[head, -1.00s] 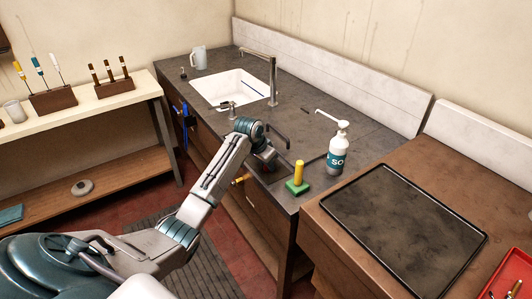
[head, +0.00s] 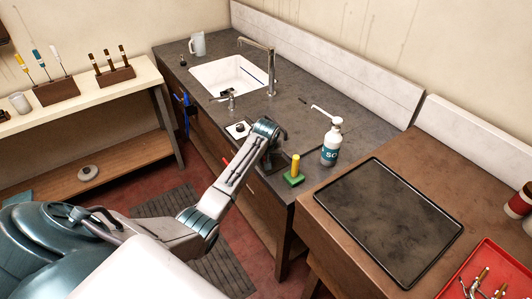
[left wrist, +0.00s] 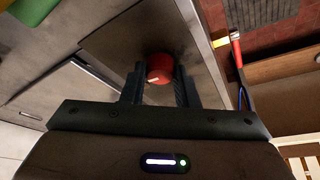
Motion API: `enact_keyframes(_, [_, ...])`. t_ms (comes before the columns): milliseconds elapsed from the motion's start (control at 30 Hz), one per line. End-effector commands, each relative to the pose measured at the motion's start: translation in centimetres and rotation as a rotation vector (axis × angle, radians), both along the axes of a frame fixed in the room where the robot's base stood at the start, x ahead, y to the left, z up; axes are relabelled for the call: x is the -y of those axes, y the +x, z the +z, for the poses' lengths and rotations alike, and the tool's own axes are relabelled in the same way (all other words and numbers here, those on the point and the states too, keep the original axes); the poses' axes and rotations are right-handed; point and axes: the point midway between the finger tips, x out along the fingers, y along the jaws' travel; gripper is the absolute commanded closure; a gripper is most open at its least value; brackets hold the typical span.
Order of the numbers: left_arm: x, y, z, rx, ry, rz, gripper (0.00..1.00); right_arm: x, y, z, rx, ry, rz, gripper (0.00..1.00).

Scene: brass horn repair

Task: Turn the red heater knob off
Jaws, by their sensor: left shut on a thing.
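The red heater knob (left wrist: 159,68) shows in the left wrist view, round with a pale pointer mark, standing on a grey plate. My left gripper (left wrist: 158,84) has one dark finger on each side of the knob and is shut on it. In the head view my left gripper (head: 274,158) is at the front of the dark counter, left of the green and yellow block. The knob is hidden there behind my gripper. My right gripper is in neither view.
The green block with a yellow handle (head: 293,172) and a soap bottle (head: 331,145) stand close to the right. A white plate with a black knob (head: 238,130) lies left of my wrist. A red handle (head: 227,162) sticks out of the cabinet front. The sink (head: 232,80) is farther back.

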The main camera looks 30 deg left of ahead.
Motion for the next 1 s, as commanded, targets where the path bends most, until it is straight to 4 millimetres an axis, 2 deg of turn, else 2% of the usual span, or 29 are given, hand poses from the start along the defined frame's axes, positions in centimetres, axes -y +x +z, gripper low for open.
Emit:
enact_keyframes(600, [-0.06,0.14,0.2,0.005,0.002,0.045,0.96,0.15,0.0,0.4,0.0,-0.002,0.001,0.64])
enact_keyframes(633, [-0.06,0.15,0.2,0.005,0.002,0.045,0.71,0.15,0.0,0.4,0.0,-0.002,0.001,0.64])
enact_keyframes(733, [-0.05,0.12,0.17,0.004,0.001,0.045,0.51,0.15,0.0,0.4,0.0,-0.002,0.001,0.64])
enact_keyframes(1000, [-0.01,0.05,0.09,0.002,0.0,0.044,0.51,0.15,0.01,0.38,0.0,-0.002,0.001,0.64])
